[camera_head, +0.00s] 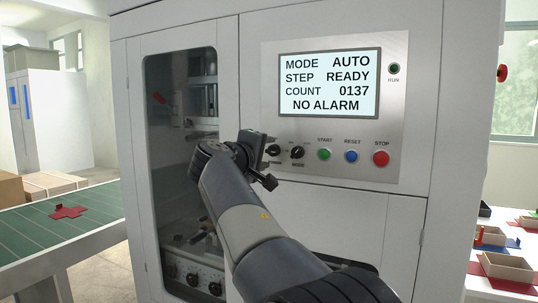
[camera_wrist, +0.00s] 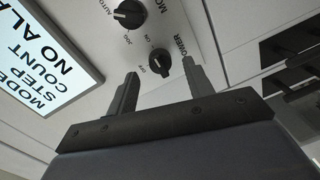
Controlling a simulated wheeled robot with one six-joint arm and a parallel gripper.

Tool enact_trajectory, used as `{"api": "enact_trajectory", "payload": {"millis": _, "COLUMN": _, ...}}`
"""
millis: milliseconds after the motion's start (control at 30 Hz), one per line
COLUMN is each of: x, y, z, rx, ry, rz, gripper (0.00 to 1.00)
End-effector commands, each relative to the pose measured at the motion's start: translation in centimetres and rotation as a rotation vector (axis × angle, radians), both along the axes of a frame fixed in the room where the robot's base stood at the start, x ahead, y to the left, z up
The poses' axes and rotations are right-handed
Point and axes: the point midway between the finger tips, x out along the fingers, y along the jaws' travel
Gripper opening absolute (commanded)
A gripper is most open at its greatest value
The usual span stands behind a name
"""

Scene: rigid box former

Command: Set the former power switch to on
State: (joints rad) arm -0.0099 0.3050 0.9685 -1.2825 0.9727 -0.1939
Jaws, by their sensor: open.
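The power switch (camera_wrist: 160,62) is a small black rotary knob on the pale panel, with OFF, ON and POWER printed around it. I cannot tell for sure which mark its pointer faces. My gripper (camera_wrist: 160,75) is open, with one dark finger on each side of the knob in the wrist view; contact cannot be made out. In the head view the power knob (camera_head: 273,150) shows just right of my gripper (camera_head: 266,148), which hides part of it and its label.
The larger black mode knob (camera_wrist: 129,14) sits close beside the power switch. Right of it are the green start (camera_head: 324,154), blue reset (camera_head: 351,156) and red stop (camera_head: 381,158) buttons. The screen (camera_head: 328,82) above reads AUTO, READY, 0137, NO ALARM. A green conveyor (camera_head: 90,225) stands left.

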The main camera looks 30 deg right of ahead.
Motion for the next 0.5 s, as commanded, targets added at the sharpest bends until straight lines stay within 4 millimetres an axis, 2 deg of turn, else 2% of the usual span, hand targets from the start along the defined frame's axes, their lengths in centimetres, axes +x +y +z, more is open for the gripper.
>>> {"api": "enact_trajectory", "payload": {"millis": 33, "x": -0.7, "y": 1.0, "z": 0.0, "rx": 0.0, "ry": -0.003, "rz": 0.004, "gripper": 0.49}}
{"api": "enact_trajectory", "payload": {"millis": 233, "x": -3.2, "y": 4.2, "z": 0.2, "rx": 0.0, "ry": -0.002, "rz": 0.005, "gripper": 0.49}}
{"api": "enact_trajectory", "payload": {"millis": 500, "x": -4.9, "y": 6.3, "z": 0.4, "rx": -0.001, "ry": 0.001, "rz": 0.0, "gripper": 0.49}}
